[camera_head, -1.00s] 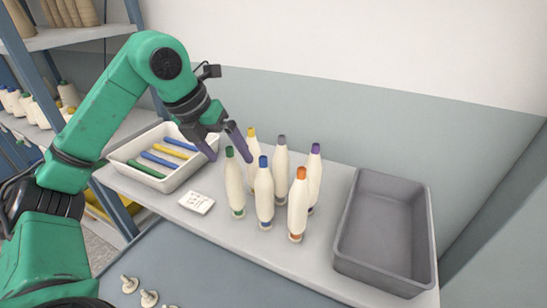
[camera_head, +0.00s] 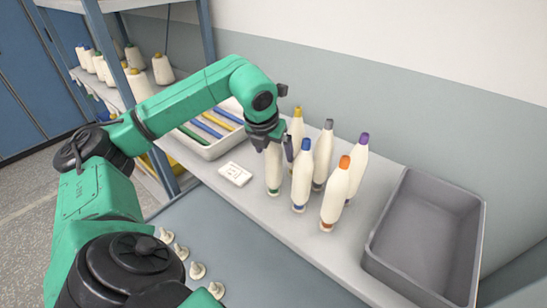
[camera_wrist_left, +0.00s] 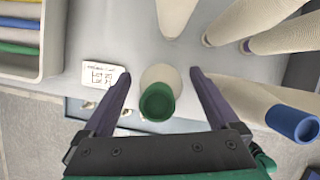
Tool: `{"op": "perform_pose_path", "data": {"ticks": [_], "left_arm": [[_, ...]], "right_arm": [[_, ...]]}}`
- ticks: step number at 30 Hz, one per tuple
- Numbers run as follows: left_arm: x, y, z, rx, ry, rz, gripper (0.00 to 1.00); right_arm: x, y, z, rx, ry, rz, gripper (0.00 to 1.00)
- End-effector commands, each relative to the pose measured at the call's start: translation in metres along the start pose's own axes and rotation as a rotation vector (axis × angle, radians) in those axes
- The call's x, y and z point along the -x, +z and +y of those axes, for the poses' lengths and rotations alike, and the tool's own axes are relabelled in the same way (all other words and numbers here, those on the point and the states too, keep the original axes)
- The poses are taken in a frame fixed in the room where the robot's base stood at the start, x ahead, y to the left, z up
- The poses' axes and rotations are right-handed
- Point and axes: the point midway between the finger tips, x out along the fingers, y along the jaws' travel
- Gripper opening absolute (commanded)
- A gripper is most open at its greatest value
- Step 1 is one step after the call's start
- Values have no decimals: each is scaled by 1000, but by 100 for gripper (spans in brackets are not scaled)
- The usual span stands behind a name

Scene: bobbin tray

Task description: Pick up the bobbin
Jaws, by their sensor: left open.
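Several cream bobbins with coloured tips stand upright on the grey bench. My left gripper (camera_head: 276,150) is open at the bobbin with the green tip (camera_head: 273,176), whose top is hidden by the gripper in the head view. In the left wrist view that green-tipped bobbin (camera_wrist_left: 158,100) stands between the two spread fingers, with a gap on each side. The blue-tipped bobbin (camera_head: 301,178) stands close to its right and also shows in the wrist view (camera_wrist_left: 290,122). Yellow-tipped (camera_head: 297,123), grey-tipped (camera_head: 323,152), orange-tipped (camera_head: 336,196) and purple-tipped (camera_head: 359,165) bobbins stand around them. My right gripper is out of view.
An empty grey bin (camera_head: 374,262) stands at the right. A white tray (camera_head: 206,150) with coloured sticks lies behind my left arm. A white printed card (camera_head: 235,174) lies left of the bobbins. Small pegs (camera_head: 197,270) stand at the front. Shelves (camera_head: 188,82) hold more bobbins.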

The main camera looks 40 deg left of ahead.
Motion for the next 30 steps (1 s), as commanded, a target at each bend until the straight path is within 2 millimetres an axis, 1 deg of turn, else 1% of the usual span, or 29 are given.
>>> {"op": "perform_pose_path", "data": {"ticks": [4,5,6,8,9,11,12,19,23,26,29,30], "left_arm": [[-1,0,0,0,-1,-1,94],[-1,0,0,0,-1,-1,91],[0,0,0,0,-1,-1,75],[0,0,0,0,-1,-1,52],[0,0,0,0,-1,-1,37],[0,0,0,0,-1,-1,14],[0,0,0,0,-1,-1,0],[1,0,0,0,-2,-2,0],[8,4,-1,1,-3,-5,0],[21,10,-1,0,-5,-6,0],[42,19,-2,1,-7,-8,0],[52,23,-2,1,-7,-8,0]], "right_arm": [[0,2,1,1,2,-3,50],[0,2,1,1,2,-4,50],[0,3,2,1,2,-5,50],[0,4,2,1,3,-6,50],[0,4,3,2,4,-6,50],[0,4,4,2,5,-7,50],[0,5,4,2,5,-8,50],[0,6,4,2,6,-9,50],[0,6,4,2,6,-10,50],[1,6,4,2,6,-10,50],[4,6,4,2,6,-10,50],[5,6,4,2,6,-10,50]]}}
